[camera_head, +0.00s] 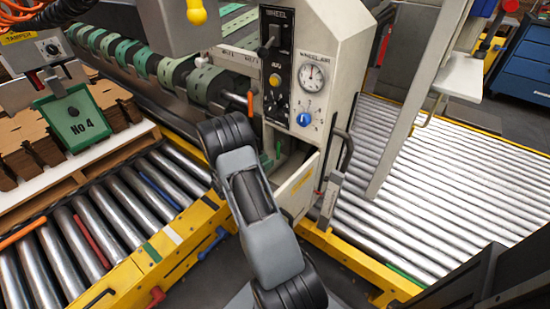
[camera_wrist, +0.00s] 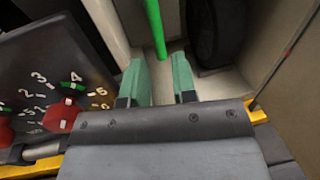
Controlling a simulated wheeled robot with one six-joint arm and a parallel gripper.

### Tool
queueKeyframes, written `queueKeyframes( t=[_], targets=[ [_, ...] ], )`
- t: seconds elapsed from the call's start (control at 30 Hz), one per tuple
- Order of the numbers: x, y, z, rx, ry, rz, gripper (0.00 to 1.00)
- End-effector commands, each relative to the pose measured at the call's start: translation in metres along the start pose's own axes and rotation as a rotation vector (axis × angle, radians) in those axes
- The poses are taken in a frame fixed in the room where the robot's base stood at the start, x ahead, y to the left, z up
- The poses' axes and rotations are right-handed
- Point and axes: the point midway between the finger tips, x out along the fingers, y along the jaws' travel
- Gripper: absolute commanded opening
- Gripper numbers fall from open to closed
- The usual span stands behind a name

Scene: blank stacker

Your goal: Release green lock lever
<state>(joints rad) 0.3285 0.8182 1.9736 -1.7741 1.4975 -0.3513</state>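The green lock lever (camera_wrist: 154,25) is a bright green bar that enters from the top of the wrist view and ends near the middle. In the head view a small green piece (camera_head: 278,149) inside the machine's open compartment appears to be the same lever. My gripper (camera_wrist: 164,68) has two teal fingers, spread apart with an empty gap between them.
A dark numbered dial plate (camera_wrist: 60,85) with red knobs stands close on the left in the wrist view. A black round part (camera_wrist: 203,30) and a pale panel (camera_wrist: 290,75) are on the right. The compartment's open door (camera_head: 297,188) stands beside my arm. Roller conveyors (camera_head: 440,185) flank the machine.

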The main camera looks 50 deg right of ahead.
Motion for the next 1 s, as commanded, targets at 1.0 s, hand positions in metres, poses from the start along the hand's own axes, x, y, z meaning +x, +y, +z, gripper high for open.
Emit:
queueKeyframes(
  t=[1.0],
  targets=[
    [0.054, 0.001, 0.001, 0.001, 0.0, 0.001, 0.07]
  ],
)
